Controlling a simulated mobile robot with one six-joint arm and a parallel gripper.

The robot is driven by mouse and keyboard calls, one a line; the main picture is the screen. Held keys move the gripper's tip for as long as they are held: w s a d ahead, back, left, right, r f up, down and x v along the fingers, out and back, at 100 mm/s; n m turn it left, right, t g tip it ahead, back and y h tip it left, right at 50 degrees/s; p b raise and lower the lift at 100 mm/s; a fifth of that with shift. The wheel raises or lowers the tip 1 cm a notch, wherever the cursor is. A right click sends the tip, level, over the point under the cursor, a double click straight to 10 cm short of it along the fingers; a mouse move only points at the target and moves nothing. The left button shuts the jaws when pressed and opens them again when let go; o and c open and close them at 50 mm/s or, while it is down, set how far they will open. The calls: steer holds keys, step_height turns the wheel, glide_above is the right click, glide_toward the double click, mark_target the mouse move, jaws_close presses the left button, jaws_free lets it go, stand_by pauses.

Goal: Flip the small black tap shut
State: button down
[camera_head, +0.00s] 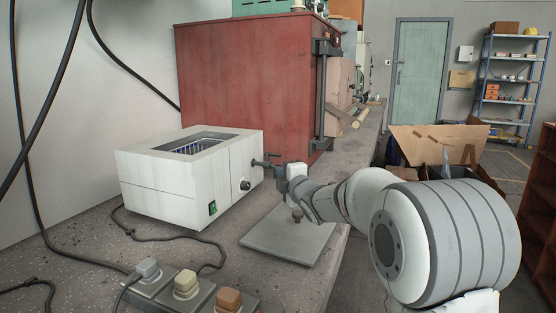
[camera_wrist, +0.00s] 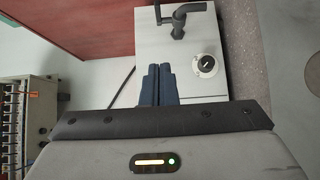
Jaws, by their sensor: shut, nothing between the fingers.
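The small black tap (camera_head: 265,162) sticks out from the upper right side of a white box-shaped bath (camera_head: 175,200). In the wrist view the tap (camera_wrist: 178,20) shows at the top, with a thin lever at one end and a stub at a right angle to its body. My gripper (camera_head: 280,172) is at the tap's outer end in the head view; whether they touch I cannot tell. In the wrist view its dark blue fingers (camera_wrist: 158,72) are shut together and empty, with a visible gap to the tap.
The bath carries a round knob (camera_head: 245,184) below the tap and a green switch (camera_head: 212,207). A grey plate (camera_head: 285,240) lies under my arm. A red cabinet (camera_head: 245,80) stands behind. Cables and several small blocks lie at the bench front.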

steer(key=b, duration=0.1)
glide_toward(271, 155)
steer(key=w+a, duration=0.1)
steer(key=a, duration=0.2)
steer(key=shift+w+d, duration=0.25)
steer(key=shift+w, duration=0.85)
steer(key=shift+w+d, duration=0.2)
steer(key=shift+w, duration=0.85)
